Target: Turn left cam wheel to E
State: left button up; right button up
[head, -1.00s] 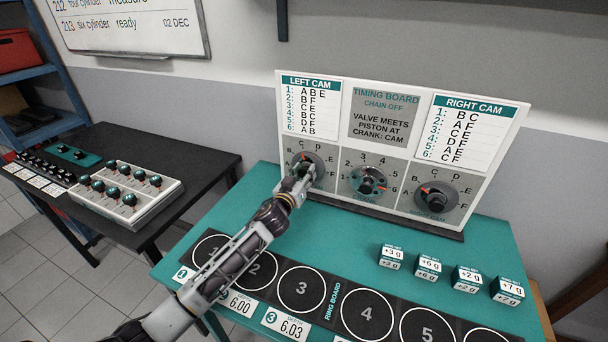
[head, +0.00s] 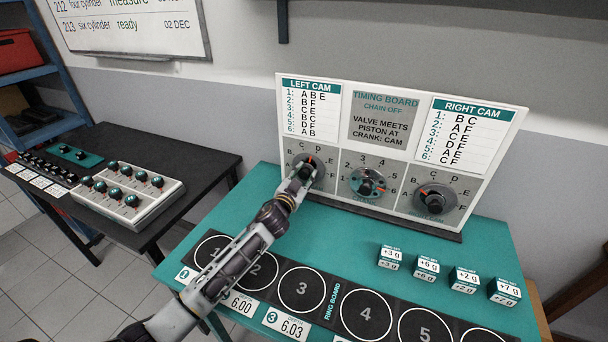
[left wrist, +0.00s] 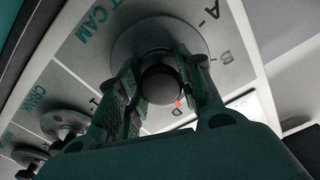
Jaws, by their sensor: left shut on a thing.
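The left cam wheel (head: 314,163) is a round grey dial with a dark knob on the lower left of the timing board (head: 377,150). Letters stand around it. Its orange mark points up, between C and D as far as I can tell. My left gripper (head: 301,179) is shut on the knob and hides its lower left part. In the left wrist view the two fingers (left wrist: 165,88) stand on both sides of the dark round knob (left wrist: 161,84). The orange mark shows there beside a letter that looks like D. My right gripper is out of view.
The crank wheel (head: 367,183) and right cam wheel (head: 436,198) are to the right on the same board. Four-sided weight blocks (head: 391,256) and the ring board (head: 333,300) lie on the teal table (head: 345,235). A knob box (head: 130,195) stands on the black table.

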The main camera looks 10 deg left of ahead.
pick_arm(q)
jog(key=m, duration=0.3)
jog(key=shift+p, duration=0.35)
jog(key=m, duration=0.3)
jog(key=shift+p, duration=0.3)
jog(key=shift+m, duration=1.4)
jog(key=shift+m+p, duration=0.3)
jog(key=shift+m, duration=0.1)
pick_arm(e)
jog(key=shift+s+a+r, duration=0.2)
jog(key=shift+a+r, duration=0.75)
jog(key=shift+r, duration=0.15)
